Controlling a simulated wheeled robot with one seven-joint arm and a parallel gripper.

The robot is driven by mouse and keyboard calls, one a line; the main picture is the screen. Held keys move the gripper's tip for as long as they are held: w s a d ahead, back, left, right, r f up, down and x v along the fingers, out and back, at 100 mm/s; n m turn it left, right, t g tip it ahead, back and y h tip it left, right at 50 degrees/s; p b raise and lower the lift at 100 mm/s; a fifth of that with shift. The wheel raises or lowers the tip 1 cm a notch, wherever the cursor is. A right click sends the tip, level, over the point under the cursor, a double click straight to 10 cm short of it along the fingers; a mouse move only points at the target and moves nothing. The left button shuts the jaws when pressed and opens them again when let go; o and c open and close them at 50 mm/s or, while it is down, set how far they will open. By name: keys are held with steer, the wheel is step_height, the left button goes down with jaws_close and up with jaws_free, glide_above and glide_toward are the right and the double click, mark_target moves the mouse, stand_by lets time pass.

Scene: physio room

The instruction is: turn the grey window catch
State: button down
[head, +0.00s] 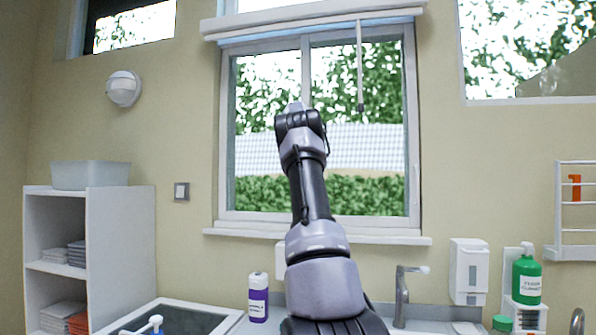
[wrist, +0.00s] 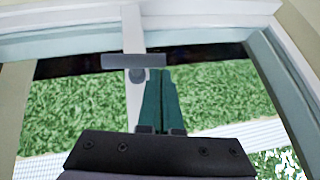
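The grey window catch (wrist: 118,61) shows in the wrist view as a flat bar lying crosswise over the white middle window bar (wrist: 131,35), with a round pivot below it. My gripper (wrist: 162,72) has two green fingers lying side by side, with only a thin dark line between them. Their tips are at the right end of the catch, very close to it; I cannot tell whether they touch. Nothing shows between the fingers. In the head view my gripper (head: 295,107) is in front of the window's middle bar, and the catch is hidden behind my arm.
The window frame (head: 413,140) surrounds the gripper's area, with a sill (head: 390,238) below. A blind cord (head: 360,70) hangs right of my gripper. Below are a purple bottle (head: 258,300), a tap (head: 402,290) and a green bottle (head: 527,278).

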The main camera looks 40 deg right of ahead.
steer(key=shift+w+a+f, duration=0.1)
stand_by(0.3)
stand_by(0.3)
steer(key=v, duration=1)
steer(key=shift+r, duration=0.35)
steer(key=shift+a, duration=0.1)
